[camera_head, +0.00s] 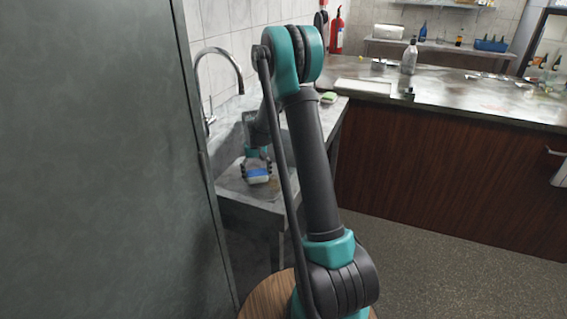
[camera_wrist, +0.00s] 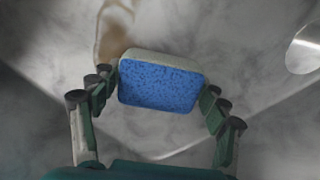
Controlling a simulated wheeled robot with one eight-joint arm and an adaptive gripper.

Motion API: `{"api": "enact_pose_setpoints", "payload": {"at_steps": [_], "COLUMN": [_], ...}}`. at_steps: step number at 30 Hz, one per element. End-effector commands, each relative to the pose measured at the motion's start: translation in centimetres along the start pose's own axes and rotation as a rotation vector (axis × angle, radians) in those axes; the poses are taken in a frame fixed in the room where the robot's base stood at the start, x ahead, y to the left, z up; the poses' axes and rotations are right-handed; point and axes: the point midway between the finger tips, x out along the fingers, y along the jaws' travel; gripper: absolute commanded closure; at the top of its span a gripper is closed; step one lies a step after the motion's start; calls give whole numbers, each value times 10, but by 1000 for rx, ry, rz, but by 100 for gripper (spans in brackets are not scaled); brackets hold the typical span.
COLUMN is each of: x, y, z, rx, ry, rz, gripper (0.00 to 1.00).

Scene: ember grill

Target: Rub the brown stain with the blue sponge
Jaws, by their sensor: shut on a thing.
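The blue sponge (camera_wrist: 158,86) has a pale layer along its far edge and sits between my gripper's fingers (camera_wrist: 160,98) in the wrist view. My gripper is shut on it. In the head view the sponge (camera_head: 257,176) shows under my gripper (camera_head: 257,168), low over the grey sink area. The brown stain (camera_wrist: 112,32) is a streak on the grey surface, just beyond the sponge's upper left in the wrist view. Part of it may be hidden behind the sponge. I cannot tell whether the sponge touches the surface. The stain cannot be made out in the head view.
A curved tap (camera_head: 222,62) stands at the left of the sink (camera_head: 262,208). A green and yellow sponge (camera_head: 329,97) lies on the counter behind my arm. A bottle (camera_head: 409,57) stands on the far counter.

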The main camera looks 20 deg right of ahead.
Motion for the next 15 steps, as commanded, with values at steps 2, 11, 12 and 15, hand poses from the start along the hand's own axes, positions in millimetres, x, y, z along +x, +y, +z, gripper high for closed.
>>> {"api": "enact_pose_setpoints", "payload": {"at_steps": [2,11,12,15], "x": [-7,-34,-38,-47], "y": [0,2,2,2], "z": [0,0,0,0], "rx": [-1,0,0,0], "ry": [0,0,0,0], "rz": [0,0,0,0], "gripper": [48,48,48,48]}}
